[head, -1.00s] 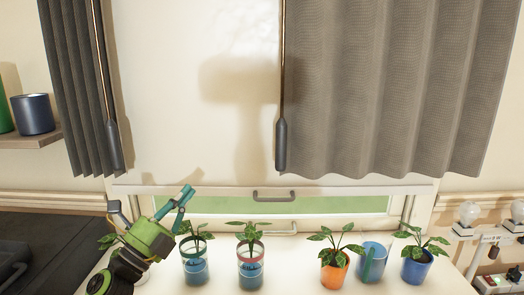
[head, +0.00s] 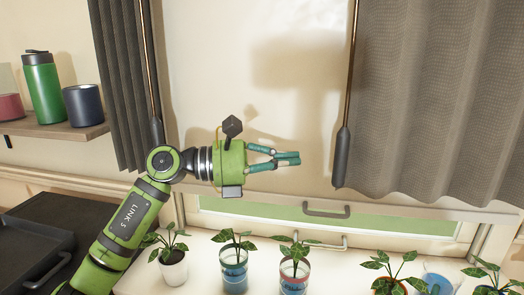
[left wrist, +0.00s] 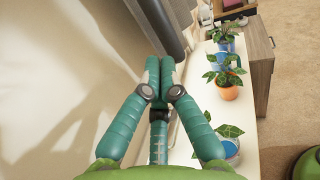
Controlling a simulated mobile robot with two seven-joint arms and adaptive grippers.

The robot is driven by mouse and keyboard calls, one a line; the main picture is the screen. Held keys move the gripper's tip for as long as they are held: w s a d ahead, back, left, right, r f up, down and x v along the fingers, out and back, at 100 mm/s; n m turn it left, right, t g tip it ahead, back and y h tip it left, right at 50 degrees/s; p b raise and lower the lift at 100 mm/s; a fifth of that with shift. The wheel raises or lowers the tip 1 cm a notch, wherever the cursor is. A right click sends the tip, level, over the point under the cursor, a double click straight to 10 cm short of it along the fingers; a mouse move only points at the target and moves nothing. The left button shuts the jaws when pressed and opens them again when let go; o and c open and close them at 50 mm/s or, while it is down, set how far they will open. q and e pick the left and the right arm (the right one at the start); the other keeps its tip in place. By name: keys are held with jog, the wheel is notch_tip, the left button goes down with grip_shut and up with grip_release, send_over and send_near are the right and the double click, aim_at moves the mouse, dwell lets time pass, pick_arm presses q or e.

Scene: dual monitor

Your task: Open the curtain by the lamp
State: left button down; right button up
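The right grey curtain (head: 435,100) hangs at the right of the window, with a thin wand ending in a dark handle (head: 342,157) at its left edge. The left grey curtain (head: 128,80) hangs bunched, with its own dark wand handle (head: 156,132). My left gripper (head: 298,158) is between the two wands, pointing right, a little short of the right handle. Its teal fingers are together and hold nothing; they also show together in the left wrist view (left wrist: 160,68). A lamp-shaped shadow falls behind, but no lamp is seen. My right gripper is not in view.
Several potted plants, including one in a white pot (head: 174,273), stand on the white surface below the window. The window has a grey handle (head: 326,211). A shelf (head: 55,127) at left holds a green bottle (head: 43,88) and cups.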

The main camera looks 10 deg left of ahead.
aim_at(341, 158)
pick_arm(q)
jog(key=p+x, duration=0.2)
jog(key=x, duration=0.4)
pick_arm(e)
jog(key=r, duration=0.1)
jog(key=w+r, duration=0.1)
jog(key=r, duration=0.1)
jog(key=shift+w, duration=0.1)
pick_arm(q)
jog(key=shift+d, duration=0.1)
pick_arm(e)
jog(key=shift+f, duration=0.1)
